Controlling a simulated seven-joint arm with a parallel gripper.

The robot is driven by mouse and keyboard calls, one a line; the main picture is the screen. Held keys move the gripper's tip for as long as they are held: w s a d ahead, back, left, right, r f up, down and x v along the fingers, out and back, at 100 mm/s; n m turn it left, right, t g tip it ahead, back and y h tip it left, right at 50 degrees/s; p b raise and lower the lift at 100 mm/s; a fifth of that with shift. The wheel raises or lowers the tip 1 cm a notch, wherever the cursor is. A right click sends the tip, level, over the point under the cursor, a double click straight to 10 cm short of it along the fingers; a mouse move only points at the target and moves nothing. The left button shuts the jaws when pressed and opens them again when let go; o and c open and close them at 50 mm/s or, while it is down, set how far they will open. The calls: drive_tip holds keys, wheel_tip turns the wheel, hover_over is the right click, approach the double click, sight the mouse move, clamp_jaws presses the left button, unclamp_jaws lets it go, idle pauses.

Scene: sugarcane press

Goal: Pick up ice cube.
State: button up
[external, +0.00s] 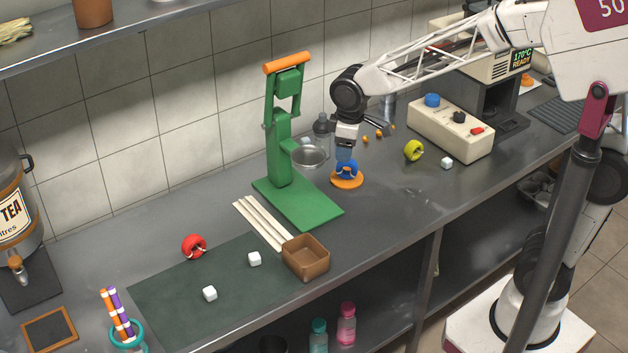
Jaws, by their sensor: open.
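Whether the fingers touch the blue object cannot be told.
A green press (282,150) with an orange handle stands left of my gripper, with a metal bowl (309,157) beside it. Pale canes (262,222) and a brown box (306,257) lie in front.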

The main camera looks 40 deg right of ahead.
drive_tip(key=w+a+f+n, duration=0.3)
drive_tip(key=a+f, duration=0.4)
drive_tip(key=a, duration=0.7)
drive_tip(key=n+g, duration=0.1)
drive_tip(key=n, duration=0.3)
hover_over(253, 256)
wheel_tip(253, 256, down, 10)
drive_tip(key=shift+a+f, duration=0.1)
drive_tip(key=shift+f, duration=1.3)
drive_tip(key=shift+f, duration=2.55)
